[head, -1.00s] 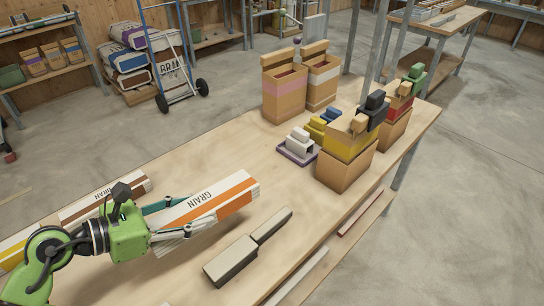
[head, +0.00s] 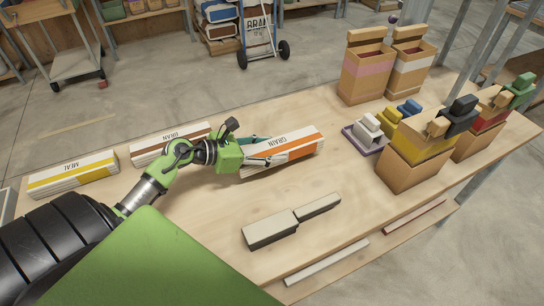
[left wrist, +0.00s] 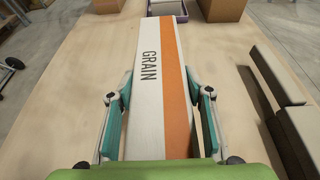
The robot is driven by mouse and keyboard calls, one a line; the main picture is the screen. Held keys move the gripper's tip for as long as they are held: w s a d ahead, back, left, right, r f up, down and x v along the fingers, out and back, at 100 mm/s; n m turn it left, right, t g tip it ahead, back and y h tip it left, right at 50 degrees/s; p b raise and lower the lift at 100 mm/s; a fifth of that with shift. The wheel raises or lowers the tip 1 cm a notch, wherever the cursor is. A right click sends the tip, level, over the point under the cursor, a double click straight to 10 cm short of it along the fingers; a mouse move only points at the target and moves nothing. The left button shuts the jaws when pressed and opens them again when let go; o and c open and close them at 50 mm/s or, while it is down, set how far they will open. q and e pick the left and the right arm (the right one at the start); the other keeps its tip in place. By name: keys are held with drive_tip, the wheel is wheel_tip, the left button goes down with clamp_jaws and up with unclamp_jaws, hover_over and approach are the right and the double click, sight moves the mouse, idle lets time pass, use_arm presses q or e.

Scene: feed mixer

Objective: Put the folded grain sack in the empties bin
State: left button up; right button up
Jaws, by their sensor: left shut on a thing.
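The folded grain sack (head: 290,150) is white with an orange stripe and the word GRAIN. It lies lengthwise along the wooden table in the head view. My left gripper (head: 268,150) is shut on its left part, one finger on each long side. In the left wrist view the sack (left wrist: 174,75) runs straight away between the teal fingers of my gripper (left wrist: 160,97). Several cardboard bins stand at the right; I cannot tell which is for empties. The pink-banded bin (head: 364,74) and white-banded bin (head: 409,70) have open tops. My right gripper is not in view.
A MEAL sack (head: 73,175) and a BRAN sack (head: 168,143) lie at left. A grey, handled tool (head: 270,232) lies in front. A purple tray (head: 371,147) with small blocks, a yellow-banded bin (head: 414,170) and a red-banded bin (head: 474,142) with blocks stand at right.

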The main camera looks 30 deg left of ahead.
use_arm(q)
drive_tip(key=shift+w+a+f, duration=0.1)
drive_tip(key=shift+w+f, duration=0.35)
drive_tip(key=shift+f, duration=1.8)
drive_tip(key=o, duration=0.8)
drive_tip(key=shift+f, duration=0.1)
drive_tip(key=shift+c, duration=0.2)
drive_tip(key=o, duration=0.4)
